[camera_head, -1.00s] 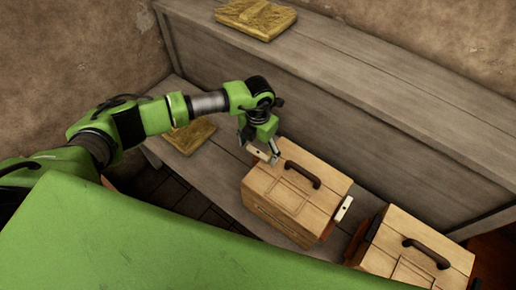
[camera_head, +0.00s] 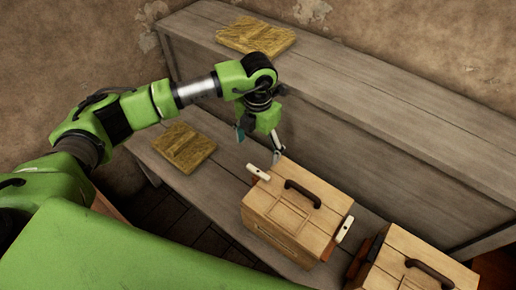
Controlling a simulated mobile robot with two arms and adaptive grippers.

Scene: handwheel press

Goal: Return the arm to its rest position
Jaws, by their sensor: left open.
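My left arm comes in from the left. Its gripper (camera_head: 258,140) hangs open and empty just behind and above the nearer-left wooden press box (camera_head: 290,215). The box has a dark handle (camera_head: 303,193) on its lid and a pale lever on each side, the left one (camera_head: 258,172) and the right one (camera_head: 344,229). The gripper appears apart from the left lever. My right gripper is not in view.
A second wooden box (camera_head: 405,262) with a dark handle stands at the lower right. A yellowish square board (camera_head: 184,147) lies on the low bench, and another (camera_head: 256,36) on the high ledge (camera_head: 370,85). The high ledge's front wall rises close behind the gripper.

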